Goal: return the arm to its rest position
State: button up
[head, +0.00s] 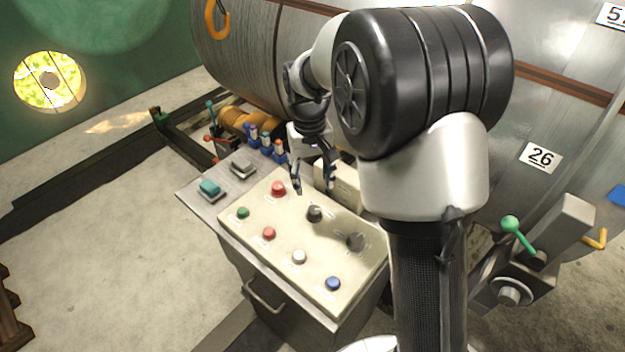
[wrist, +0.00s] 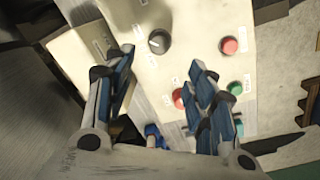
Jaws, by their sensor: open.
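My gripper (head: 314,182) hangs above the back part of the cream control panel (head: 250,235), with its fingers pointing down. In the wrist view my gripper (wrist: 162,62) has its two blue-padded fingers spread wide, with nothing between them. A black knob (wrist: 159,41) shows beyond the fingertips there; in the head view the black knob (head: 314,213) is close in front of the gripper. The red button (head: 278,188) is just left of the fingers. My upper arm fills the head view's middle right and hides part of the panel's right side.
Teal (head: 210,187) and grey (head: 243,166) switches sit on the cabinet's left ledge. Blue-based levers (head: 266,145) stand behind the panel. A big metal drum (head: 255,60) is at the back. A green-knobbed lever (head: 518,232) is at right. The floor (head: 110,240) at left is clear.

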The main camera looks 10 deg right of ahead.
dwell(0.3)
jog(key=s+r+t, duration=0.2)
jog(key=s+r, duration=1)
jog(key=s, duration=0.1)
jog(key=s+t, duration=0.2)
jog(key=s, duration=1.2)
jog(key=shift+s+d+t, duration=0.3)
jog(key=shift+d, duration=0.05)
